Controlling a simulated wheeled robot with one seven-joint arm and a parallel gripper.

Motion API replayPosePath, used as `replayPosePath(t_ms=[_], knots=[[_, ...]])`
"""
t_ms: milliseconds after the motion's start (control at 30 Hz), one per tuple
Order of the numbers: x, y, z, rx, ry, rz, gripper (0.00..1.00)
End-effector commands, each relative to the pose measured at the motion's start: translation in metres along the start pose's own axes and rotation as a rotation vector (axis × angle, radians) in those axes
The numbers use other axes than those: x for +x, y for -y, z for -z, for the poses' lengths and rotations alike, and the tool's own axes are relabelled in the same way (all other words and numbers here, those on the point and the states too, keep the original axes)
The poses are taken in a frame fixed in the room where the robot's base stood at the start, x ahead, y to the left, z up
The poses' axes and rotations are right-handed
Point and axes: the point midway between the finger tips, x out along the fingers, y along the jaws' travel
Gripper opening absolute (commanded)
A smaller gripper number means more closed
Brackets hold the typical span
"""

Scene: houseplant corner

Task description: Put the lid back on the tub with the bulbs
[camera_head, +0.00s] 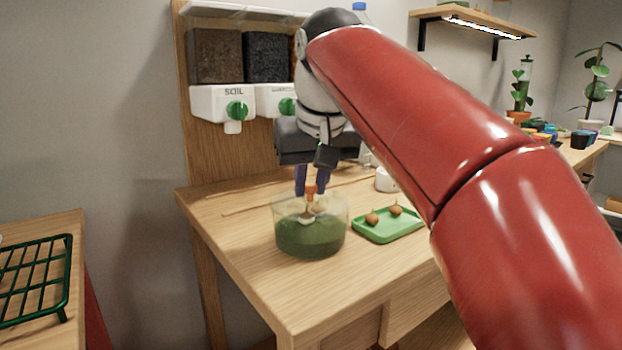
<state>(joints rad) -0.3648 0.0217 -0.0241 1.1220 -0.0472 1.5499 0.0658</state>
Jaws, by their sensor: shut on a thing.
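A round tub (312,242) with clear upper walls and dark green lower part stands on the wooden table near its left front edge. My gripper (311,188) points down over the tub, its dark blue fingers at the height of the rim. It is shut on a small orange piece (311,189). Pale shapes show below this piece, inside the tub's outline; I cannot tell whether they are bulbs or part of the held thing. No lid outline can be made out clearly. Two brown bulbs (372,219) lie on a green tray (378,239) right of the tub.
The table (240,226) is clear left of the tub. A white round container (386,180) stands behind the tray. Soil dispensers (222,104) with green knobs hang on the back panel. A green wire rack (38,275) lies on a separate surface at left. My red arm hides the table's right side.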

Motion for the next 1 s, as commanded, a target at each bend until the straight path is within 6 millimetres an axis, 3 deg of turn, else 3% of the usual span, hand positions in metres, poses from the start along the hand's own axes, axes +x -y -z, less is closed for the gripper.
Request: replayPosePath(t_ms=[167, 200, 367, 567, 733, 1000], knots=[[0.0000, 0.0000, 0.0001, 0.000, -0.001, 0.000, 0.00], [0.0000, 0.0000, 0.0001, 0.000, 0.000, 0.000, 0.24], [0.0001, 0.0000, 0.0002, 0.000, -0.001, 0.000, 0.45], [0.0001, 0.0001, 0.0002, 0.000, 0.000, 0.000, 0.45], [0.0001, 0.0000, 0.0002, 0.000, 0.000, 0.000, 0.67], [-0.0005, 0.0000, 0.0004, 0.000, 0.000, 0.000, 0.67]])
